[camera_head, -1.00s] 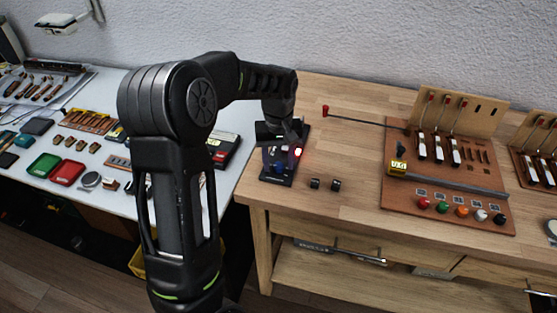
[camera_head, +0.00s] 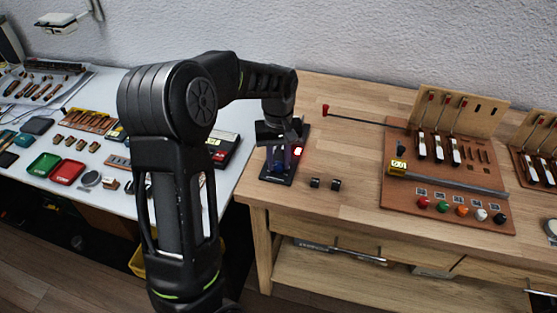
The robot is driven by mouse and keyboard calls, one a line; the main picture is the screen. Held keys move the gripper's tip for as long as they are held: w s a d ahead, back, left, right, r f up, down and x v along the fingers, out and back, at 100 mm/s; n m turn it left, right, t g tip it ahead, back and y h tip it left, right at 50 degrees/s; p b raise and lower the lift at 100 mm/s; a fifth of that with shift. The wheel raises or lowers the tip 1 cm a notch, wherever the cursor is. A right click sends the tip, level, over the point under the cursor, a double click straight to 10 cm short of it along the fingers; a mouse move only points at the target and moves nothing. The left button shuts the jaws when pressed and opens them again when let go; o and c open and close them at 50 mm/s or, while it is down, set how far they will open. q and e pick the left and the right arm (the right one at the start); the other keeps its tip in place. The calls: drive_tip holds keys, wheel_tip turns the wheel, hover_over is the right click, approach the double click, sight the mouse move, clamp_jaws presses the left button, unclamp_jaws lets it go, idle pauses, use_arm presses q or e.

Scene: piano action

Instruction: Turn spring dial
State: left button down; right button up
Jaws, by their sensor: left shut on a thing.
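A small dark device (camera_head: 278,178) with a glowing red light (camera_head: 298,151) stands at the left end of the wooden workbench. My left gripper (camera_head: 279,164) points down over this device, with its fingers around a small part on it. The jaws are shut on that part, which I take to be the spring dial; the fingers mostly hide it. A blue spot shows low between the fingers. My right gripper is not in view.
Two small black blocks (camera_head: 325,184) lie right of the device. A white table (camera_head: 100,190) with trays and tools is at left.

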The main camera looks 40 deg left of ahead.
sight(277, 164)
use_arm(q)
drive_tip(key=shift+m, duration=1.4)
drive_tip(key=c, duration=1.1)
unclamp_jaws()
drive_tip(key=shift+r, duration=0.15)
wheel_tip(277, 164, up, 8)
drive_tip(key=shift+f+b, duration=0.2)
drive_tip(key=shift+b, duration=0.2)
drive_tip(key=shift+a+f, duration=0.15)
drive_tip(key=shift+f, duration=0.05)
drive_tip(key=a+f+b, duration=0.1)
drive_tip(key=b, duration=0.1)
drive_tip(key=f+b, duration=0.1)
drive_tip(key=b, duration=0.2)
drive_tip(key=shift+a+f, duration=0.35)
drive_tip(key=shift+d+r, duration=0.45)
drive_tip(key=shift+r, duration=0.35)
drive_tip(key=shift+d+r, duration=0.4)
drive_tip(key=shift+r, duration=0.35)
